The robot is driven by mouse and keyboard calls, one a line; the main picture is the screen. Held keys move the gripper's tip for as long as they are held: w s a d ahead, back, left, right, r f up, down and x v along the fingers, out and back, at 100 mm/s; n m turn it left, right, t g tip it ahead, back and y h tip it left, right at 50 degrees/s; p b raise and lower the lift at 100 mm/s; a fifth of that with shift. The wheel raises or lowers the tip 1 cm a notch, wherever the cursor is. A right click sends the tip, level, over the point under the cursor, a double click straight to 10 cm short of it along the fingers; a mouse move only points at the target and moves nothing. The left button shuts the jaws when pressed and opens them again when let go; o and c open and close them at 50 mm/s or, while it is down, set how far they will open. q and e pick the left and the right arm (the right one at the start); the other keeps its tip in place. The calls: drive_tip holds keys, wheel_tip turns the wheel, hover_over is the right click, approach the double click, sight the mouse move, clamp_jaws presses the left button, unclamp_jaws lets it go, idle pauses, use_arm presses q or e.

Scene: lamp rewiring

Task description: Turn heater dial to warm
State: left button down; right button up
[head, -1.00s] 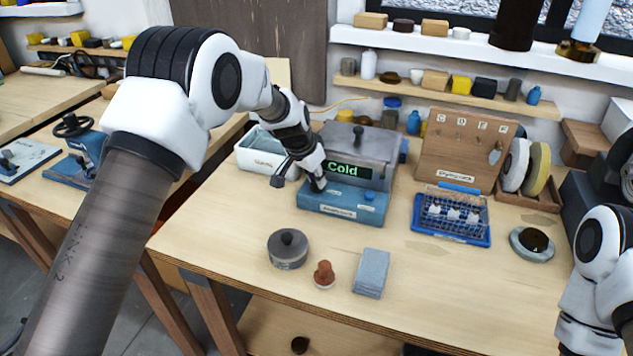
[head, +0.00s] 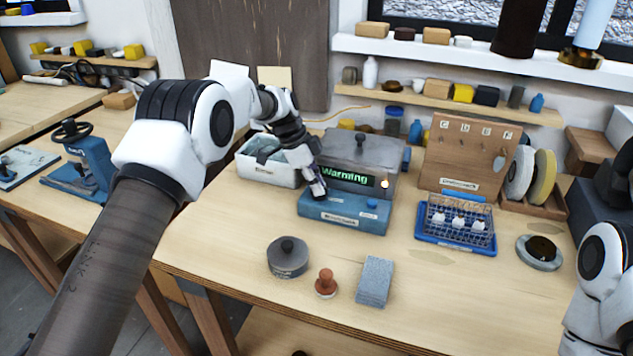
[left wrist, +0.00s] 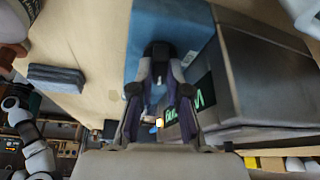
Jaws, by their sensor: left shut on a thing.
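The heater (head: 345,210) is a blue base with a grey lidded box on the workbench. Its green display (head: 346,176) reads "Warming", and a small orange light glows at the display's right end. My left gripper (head: 317,188) is at the left front of the blue base. In the left wrist view my left gripper (left wrist: 158,82) is shut on the dark dial (left wrist: 158,50) on the blue base. The dial is mostly hidden behind the gripper in the head view. My right arm shows at the right edge, but its gripper is out of the picture.
A white bin (head: 268,168) stands left of the heater. A lidded round pot (head: 288,258), a red-brown knobbed piece (head: 326,283) and a grey block (head: 375,281) lie in front. A blue tray with a wire rack (head: 455,226) and a hook board (head: 467,155) stand right.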

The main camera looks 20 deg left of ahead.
use_arm(q)
drive_tip(key=shift+m+g+p, duration=0.5)
drive_tip(key=shift+m+p, duration=0.05)
drive_tip(key=shift+m, duration=0.75)
drive_tip(key=shift+f, duration=0.1)
drive_tip(key=c, duration=1.1)
unclamp_jaws()
drive_tip(key=shift+w+d, duration=0.1)
drive_tip(key=shift+c, duration=0.2)
drive_tip(key=v, duration=1.2)
drive_tip(key=shift+w, duration=0.15)
